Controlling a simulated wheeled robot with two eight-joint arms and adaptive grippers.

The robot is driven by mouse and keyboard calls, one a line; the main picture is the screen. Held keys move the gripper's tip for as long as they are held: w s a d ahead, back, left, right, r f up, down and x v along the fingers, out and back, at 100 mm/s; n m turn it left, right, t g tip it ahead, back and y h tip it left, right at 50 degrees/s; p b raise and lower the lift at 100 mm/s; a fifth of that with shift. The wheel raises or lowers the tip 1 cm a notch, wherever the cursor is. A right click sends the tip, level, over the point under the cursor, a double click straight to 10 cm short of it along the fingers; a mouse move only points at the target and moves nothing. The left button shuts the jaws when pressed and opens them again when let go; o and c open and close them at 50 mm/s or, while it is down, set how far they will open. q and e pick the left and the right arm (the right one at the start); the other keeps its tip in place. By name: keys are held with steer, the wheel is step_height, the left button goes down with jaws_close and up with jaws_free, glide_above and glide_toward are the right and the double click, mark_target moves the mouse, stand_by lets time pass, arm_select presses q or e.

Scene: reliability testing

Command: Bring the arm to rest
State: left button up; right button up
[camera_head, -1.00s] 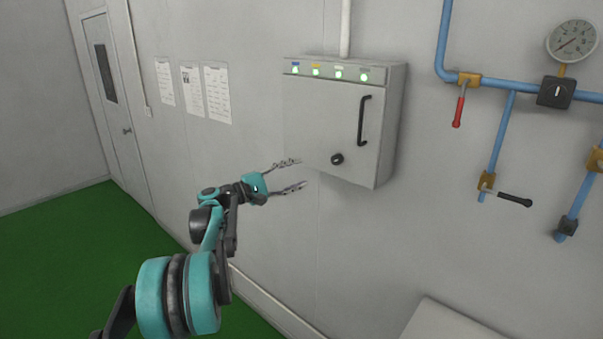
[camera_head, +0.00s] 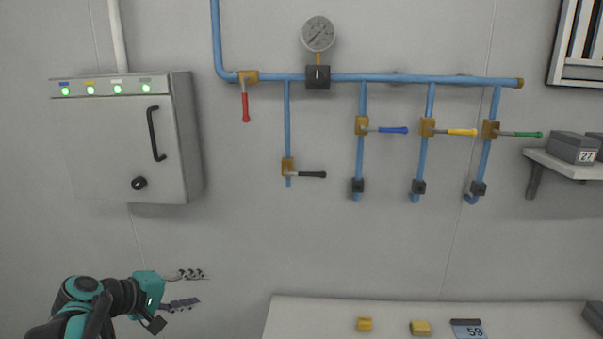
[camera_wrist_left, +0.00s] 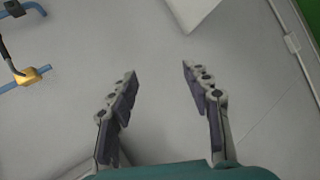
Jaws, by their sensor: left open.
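My left gripper (camera_head: 190,289) is at the lower left of the head view, below the grey control box and left of the white table. Its two fingers are spread apart, with nothing between them. In the left wrist view the open fingers (camera_wrist_left: 159,75) also show empty, with the pale wall beyond them. My left arm comes in from the lower left corner. My right gripper is not in any view.
The control box (camera_head: 120,150) has a black handle and green lights. Blue pipes (camera_head: 400,79) carry a gauge (camera_head: 318,34) and several coloured valve levers. The white table (camera_head: 300,318) holds yellow blocks and a tag. A shelf (camera_head: 568,164) is at right.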

arm_select(q)
steer(key=s+d+f+m+g+y+b, duration=0.1)
steer(key=s+d+f+m+y+b, duration=0.1)
steer(key=s+f, duration=0.5)
steer(key=s+d+f+m+y+b, duration=0.2)
steer(key=s+d+f+m+b, duration=0.1)
steer(key=s+f, duration=0.4)
steer(key=s+d+f+m+g+y+b, duration=0.1)
steer(key=s+f+m, duration=0.4)
steer(key=f, duration=0.5)
steer(key=shift+s+d+f+g+y+b, duration=0.25)
steer(key=shift+s+d+y+b, duration=0.5)
steer(key=shift+s+b, duration=0.45)
steer(key=shift+a, duration=0.1)
steer(key=shift+c, duration=0.2)
